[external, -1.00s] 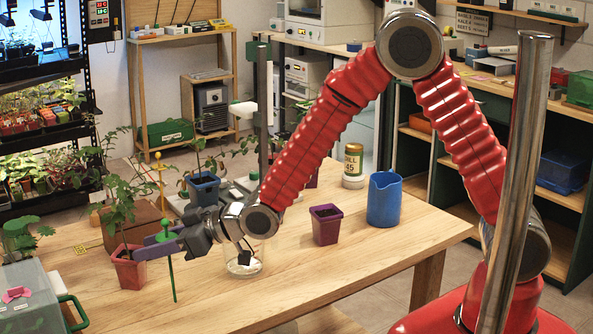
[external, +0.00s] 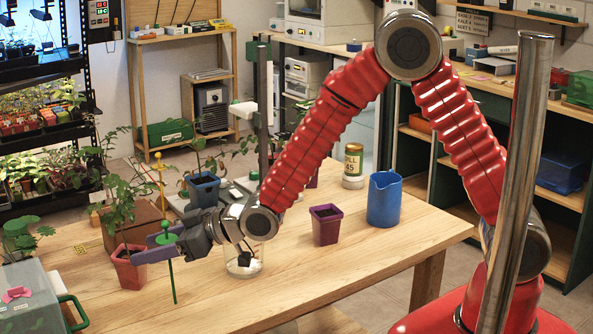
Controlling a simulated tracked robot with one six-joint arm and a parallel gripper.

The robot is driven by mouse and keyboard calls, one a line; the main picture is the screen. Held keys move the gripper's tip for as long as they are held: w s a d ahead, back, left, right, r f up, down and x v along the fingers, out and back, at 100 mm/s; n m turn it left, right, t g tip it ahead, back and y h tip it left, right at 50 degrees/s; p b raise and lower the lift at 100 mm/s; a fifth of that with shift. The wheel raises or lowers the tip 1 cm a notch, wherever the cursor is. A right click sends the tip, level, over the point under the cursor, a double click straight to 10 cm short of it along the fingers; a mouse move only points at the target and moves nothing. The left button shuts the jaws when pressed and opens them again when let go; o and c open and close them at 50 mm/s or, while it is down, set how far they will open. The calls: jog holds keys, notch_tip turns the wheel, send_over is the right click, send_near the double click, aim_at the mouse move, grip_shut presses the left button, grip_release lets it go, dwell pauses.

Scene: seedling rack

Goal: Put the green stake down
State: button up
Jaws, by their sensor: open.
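The green stake (external: 173,282) is a thin rod with a round green disc near its top. It stands near upright at the front left of the wooden table, its lower tip at or close to the tabletop; I cannot tell whether it touches. My gripper (external: 148,248) has purple fingers and is level with the stake's upper part, just under the disc. The jaws are open around or right beside the rod; the view does not show which.
A potted seedling in a red pot (external: 128,267) stands just left of my fingers. A glass jar (external: 244,262) is under my wrist. A purple pot (external: 325,225) and a blue pitcher (external: 384,200) stand to the right. The table's front middle (external: 290,290) is clear.

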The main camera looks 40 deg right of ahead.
jog(key=v, duration=1.2)
dwell(0.9)
jog(key=w+d+r+m+h, duration=0.1)
jog(key=d+r+m+h, duration=0.15)
jog(key=d, duration=0.85)
jog(key=d+r+m+h, duration=0.2)
jog(key=d+r+h, duration=0.15)
jog(key=d, duration=0.85)
jog(key=s+d+r+m+g+h, duration=0.1)
jog(key=s+d+r+m+g, duration=0.1)
jog(key=s+d, duration=0.5)
jog(key=s+d+r+m+g+h, duration=0.1)
jog(key=s+d+r+m+h, duration=0.1)
jog(key=s+d, duration=0.6)
jog(key=shift+s+d+g, duration=0.25)
jog(key=shift+d+g, duration=0.15)
jog(key=shift+d, duration=0.7)
jog(key=shift+m, duration=0.25)
